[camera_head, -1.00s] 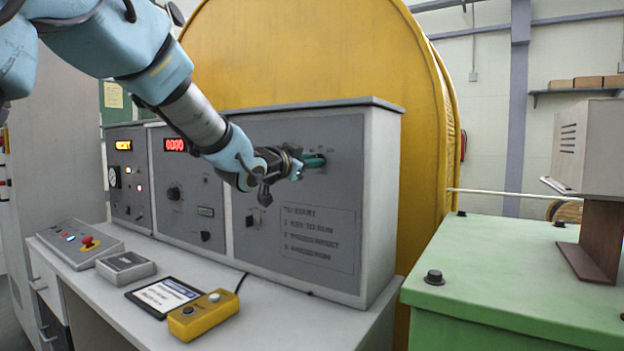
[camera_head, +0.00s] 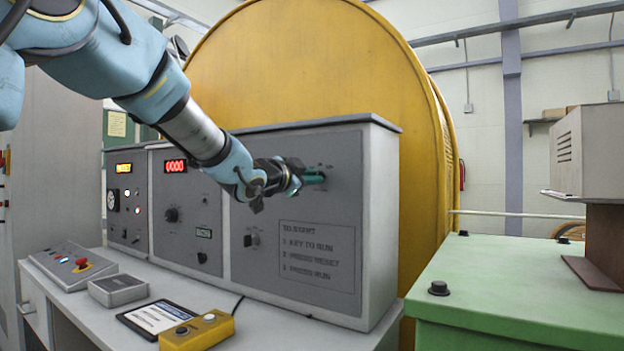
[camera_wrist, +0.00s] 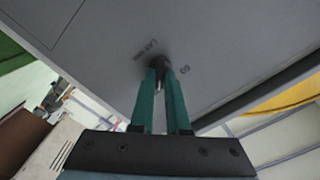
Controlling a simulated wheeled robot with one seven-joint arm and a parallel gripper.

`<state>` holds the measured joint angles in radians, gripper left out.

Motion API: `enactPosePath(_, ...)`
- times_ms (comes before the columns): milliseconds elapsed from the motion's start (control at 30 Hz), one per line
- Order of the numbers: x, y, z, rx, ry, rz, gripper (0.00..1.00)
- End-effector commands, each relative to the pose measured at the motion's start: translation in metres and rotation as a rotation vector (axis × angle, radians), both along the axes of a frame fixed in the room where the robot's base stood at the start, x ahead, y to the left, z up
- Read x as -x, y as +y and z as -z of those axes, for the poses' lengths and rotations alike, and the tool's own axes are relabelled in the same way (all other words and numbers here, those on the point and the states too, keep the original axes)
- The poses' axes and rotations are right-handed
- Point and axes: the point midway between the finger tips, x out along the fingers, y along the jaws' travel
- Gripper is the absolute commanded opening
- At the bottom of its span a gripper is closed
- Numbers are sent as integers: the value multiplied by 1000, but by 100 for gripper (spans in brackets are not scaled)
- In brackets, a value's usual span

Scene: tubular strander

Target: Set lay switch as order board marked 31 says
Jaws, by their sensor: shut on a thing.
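The lay switch (camera_wrist: 158,64) is a small dark knob on the upper right of the grey right-hand panel (camera_head: 345,215). In the wrist view, lettering beside it seems to start with "LAY", and another small mark is on its other side. My gripper (camera_head: 318,177) reaches it from the left; its two green fingers (camera_wrist: 162,80) are shut on the knob. The fingers hide much of the knob, so its setting is hard to read. No order board clearly marked 31 is readable; a dark-framed card (camera_head: 160,318) lies on the desk, its text illegible.
The desk also holds a yellow box with buttons (camera_head: 197,332), a grey box (camera_head: 118,289) and a console with a red button (camera_head: 80,264). Other knobs (camera_head: 252,239) sit on the panels. A green machine (camera_head: 510,290) stands close on the right, a large yellow drum (camera_head: 300,70) behind.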

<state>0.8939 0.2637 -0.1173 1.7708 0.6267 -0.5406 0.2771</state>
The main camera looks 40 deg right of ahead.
Motion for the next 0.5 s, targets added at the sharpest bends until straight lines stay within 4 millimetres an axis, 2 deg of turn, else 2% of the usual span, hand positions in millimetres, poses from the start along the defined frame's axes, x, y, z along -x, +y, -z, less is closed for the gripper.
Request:
enactPosePath(67,0,0,0,0,-2,1,0)
enactPosePath(100,0,0,0,0,-2,1,15)
enactPosePath(367,0,0,0,0,0,0,44)
enactPosePath(500,0,0,0,0,0,0,44)
